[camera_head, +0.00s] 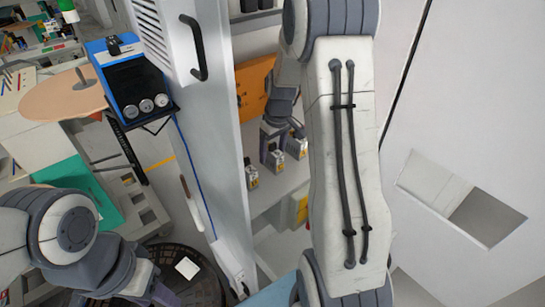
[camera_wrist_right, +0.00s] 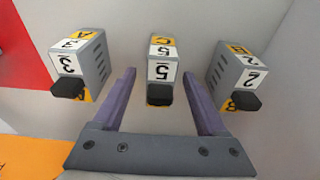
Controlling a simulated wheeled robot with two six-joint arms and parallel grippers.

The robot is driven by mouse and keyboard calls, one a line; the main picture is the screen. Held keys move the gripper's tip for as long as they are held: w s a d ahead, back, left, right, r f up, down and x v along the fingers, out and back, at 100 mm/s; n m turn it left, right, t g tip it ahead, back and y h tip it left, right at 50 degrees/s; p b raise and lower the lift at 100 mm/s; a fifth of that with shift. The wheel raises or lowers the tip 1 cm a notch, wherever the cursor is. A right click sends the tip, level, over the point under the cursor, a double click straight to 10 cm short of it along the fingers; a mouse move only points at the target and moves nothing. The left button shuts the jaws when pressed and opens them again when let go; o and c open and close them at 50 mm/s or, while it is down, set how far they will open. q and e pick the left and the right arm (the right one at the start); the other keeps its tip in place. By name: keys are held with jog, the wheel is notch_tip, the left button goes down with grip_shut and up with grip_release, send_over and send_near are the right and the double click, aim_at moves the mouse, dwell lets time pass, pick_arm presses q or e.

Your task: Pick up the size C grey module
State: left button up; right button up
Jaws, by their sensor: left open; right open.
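In the right wrist view, the size C grey module (camera_wrist_right: 164,70) is the middle of three grey modules, with a yellow C label, a white 5 label and a black knob. My right gripper (camera_wrist_right: 158,82) is open, with its purple fingers on either side of this module and gaps visible on both sides. In the head view, the right gripper (camera_head: 283,132) is over a row of modules on a shelf, at the middle module (camera_head: 276,160). My left gripper (camera_head: 160,293) is open and empty at the lower left, above a dark basket.
The A module (camera_wrist_right: 80,62) stands left of the C module and the B module (camera_wrist_right: 234,75) right, both close to the fingers. An orange panel (camera_head: 254,88) is behind the right gripper. A white cabinet door (camera_head: 190,120) stands open left of the shelf. The dark basket (camera_head: 205,290) holds a white square.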

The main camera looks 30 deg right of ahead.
grip_shut()
jog(key=shift+r, duration=0.1)
